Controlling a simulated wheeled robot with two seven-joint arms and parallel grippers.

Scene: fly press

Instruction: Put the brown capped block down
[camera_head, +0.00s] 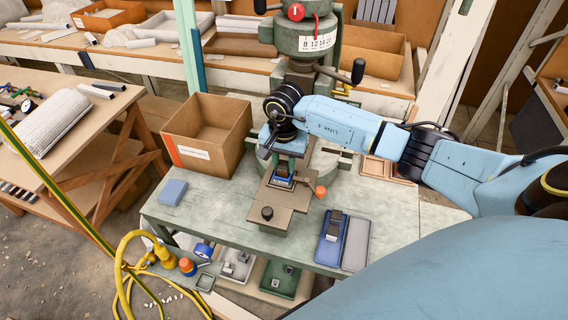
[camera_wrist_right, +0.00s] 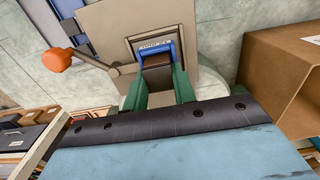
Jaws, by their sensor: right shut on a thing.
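My right gripper (camera_head: 287,169) reaches in from the right and points down over a brown fixture plate (camera_head: 283,205) at the press. It is shut on the brown capped block (camera_wrist_right: 156,76), whose brown top shows between the green fingers in the right wrist view. A blue holder (camera_wrist_right: 152,47) with a pale label sits on the plate right at the fingertips; it also shows in the head view (camera_head: 280,181). The fingers hide the block's lower part, so I cannot tell whether it touches the holder. My left gripper is not in view.
An orange-knobbed lever (camera_head: 320,191) sticks out beside the fixture. A cardboard box (camera_head: 207,135) stands to the left, with a blue block (camera_head: 172,192) in front. A blue tray (camera_head: 332,238) and a grey tray (camera_head: 356,243) lie to the right. The green press (camera_head: 305,40) rises behind.

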